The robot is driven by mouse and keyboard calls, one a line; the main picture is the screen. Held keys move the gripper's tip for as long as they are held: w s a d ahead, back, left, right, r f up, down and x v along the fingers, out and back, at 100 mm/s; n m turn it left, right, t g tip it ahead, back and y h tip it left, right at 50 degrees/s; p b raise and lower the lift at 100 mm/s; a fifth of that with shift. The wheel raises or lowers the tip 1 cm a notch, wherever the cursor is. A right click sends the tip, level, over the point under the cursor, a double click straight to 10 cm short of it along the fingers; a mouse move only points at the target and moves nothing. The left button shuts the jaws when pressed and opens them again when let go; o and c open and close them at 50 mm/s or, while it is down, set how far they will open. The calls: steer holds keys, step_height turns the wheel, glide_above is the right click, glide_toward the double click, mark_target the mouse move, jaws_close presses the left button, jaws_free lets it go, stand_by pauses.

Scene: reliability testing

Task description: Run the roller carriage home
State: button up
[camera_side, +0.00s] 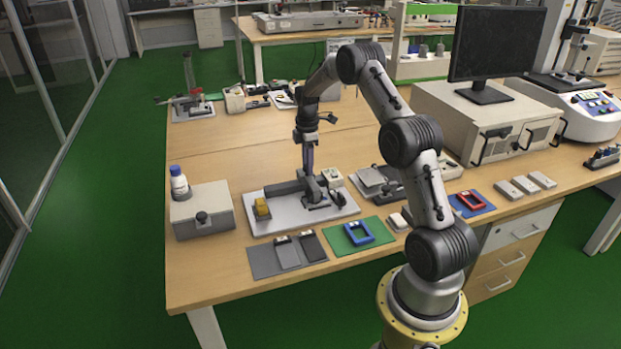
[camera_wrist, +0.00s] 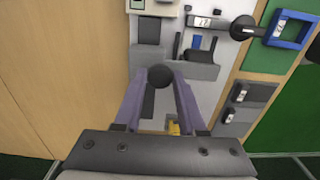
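The fixture on a light grey base plate (camera_side: 285,221) holds a dark grey bar with a block at its right part (camera_side: 310,189), which I take for the roller carriage. A yellow block (camera_side: 262,208) stands at the plate's left end; part of it also shows between my fingers in the wrist view (camera_wrist: 173,128). A round black knob (camera_wrist: 160,77) appears between my fingertips. My gripper (camera_side: 308,168) points down over the carriage, its purple fingers on both sides of the knob. I cannot tell whether they press on it.
A grey box (camera_side: 203,212) with a white bottle (camera_side: 179,184) stands left of the plate. In front lie a dark grey mat (camera_side: 268,263) and a green mat (camera_side: 337,243) with a blue frame (camera_side: 358,233). A monitor (camera_side: 495,42) stands right.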

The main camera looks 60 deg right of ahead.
steer(key=w+a, duration=0.7)
steer(key=shift+w+a, duration=0.25)
steer(key=shift+w, duration=0.05)
stand_by(0.6)
steer(key=shift+w+a+r, duration=0.1)
steer(key=shift+a, duration=0.05)
stand_by(0.3)
steer(key=o, duration=0.7)
steer(key=shift+r, duration=2.45)
